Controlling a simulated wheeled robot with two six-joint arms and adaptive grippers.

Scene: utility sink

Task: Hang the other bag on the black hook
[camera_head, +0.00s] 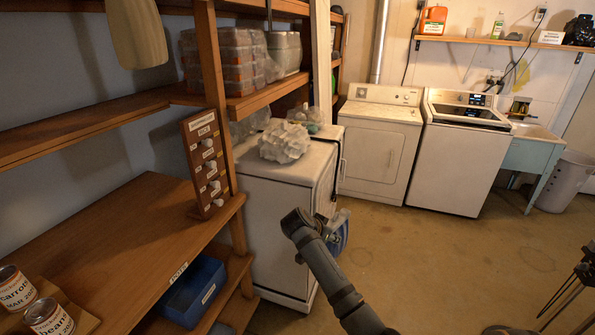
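A crumpled whitish plastic bag (285,142) lies on top of the white chest-like appliance (275,225). A clear bag with teal and pale contents (308,118) sits behind it. My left arm rises from the bottom middle. Its gripper end (335,228) is by the right side of that appliance, mostly hidden behind my arm. A blue, partly see-through thing (340,236) shows there; I cannot tell whether it is held. Dark thin parts at the right edge look like my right gripper (572,282); its finger state is unclear. I cannot make out the black hook with certainty.
A wooden shelf unit (110,240) on the left holds cans (48,317), a labelled knob board (206,165) and a blue bin (193,290). A dryer (380,145), a washer (458,160) and a sink (533,150) line the back. The middle floor is clear.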

